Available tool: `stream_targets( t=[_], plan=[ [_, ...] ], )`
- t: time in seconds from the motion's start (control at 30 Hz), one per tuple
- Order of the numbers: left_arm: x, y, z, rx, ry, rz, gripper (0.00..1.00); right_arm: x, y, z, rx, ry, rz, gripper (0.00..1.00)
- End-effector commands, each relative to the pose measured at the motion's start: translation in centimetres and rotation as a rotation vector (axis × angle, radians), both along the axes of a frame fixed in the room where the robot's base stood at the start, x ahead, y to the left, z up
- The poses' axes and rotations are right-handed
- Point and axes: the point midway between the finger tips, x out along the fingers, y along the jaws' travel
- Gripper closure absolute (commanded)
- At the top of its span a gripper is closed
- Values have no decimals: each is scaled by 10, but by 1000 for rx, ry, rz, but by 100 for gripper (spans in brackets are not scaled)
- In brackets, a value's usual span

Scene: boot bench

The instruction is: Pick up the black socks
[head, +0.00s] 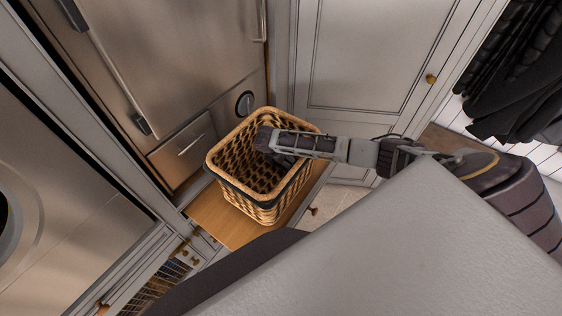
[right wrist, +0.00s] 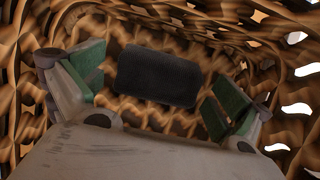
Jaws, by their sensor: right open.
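The black socks (right wrist: 158,76) show in the right wrist view as a dark, ribbed, rounded bundle lying at the bottom of a woven wicker basket (head: 262,112). My right gripper (right wrist: 157,95) is inside the basket, open, with its green-padded fingers on either side of the socks in the picture. I cannot tell whether the fingers touch them. In the head view my right arm reaches in over the basket's right rim, and the socks cannot be made out there. My left gripper is not in view.
The basket stands on a wooden bench top (head: 208,212) and its walls close in around my right gripper. A steel appliance (head: 170,60) and a grey cabinet door (head: 372,55) stand behind. Dark coats (head: 520,85) hang at the upper right.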

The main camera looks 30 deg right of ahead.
Motion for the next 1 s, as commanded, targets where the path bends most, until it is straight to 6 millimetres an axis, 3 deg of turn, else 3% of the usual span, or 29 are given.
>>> stream_targets(
  t=[0.27, 0.6, 1.0],
  plan=[
    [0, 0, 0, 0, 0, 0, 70, 0, 0, 0, 0, 0, 0, 3],
    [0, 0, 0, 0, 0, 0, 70, 0, 0, 0, 0, 0, -1, 46],
    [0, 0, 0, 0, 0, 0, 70, 0, 0, 4, 0, -1, -1, 46]
  ],
)
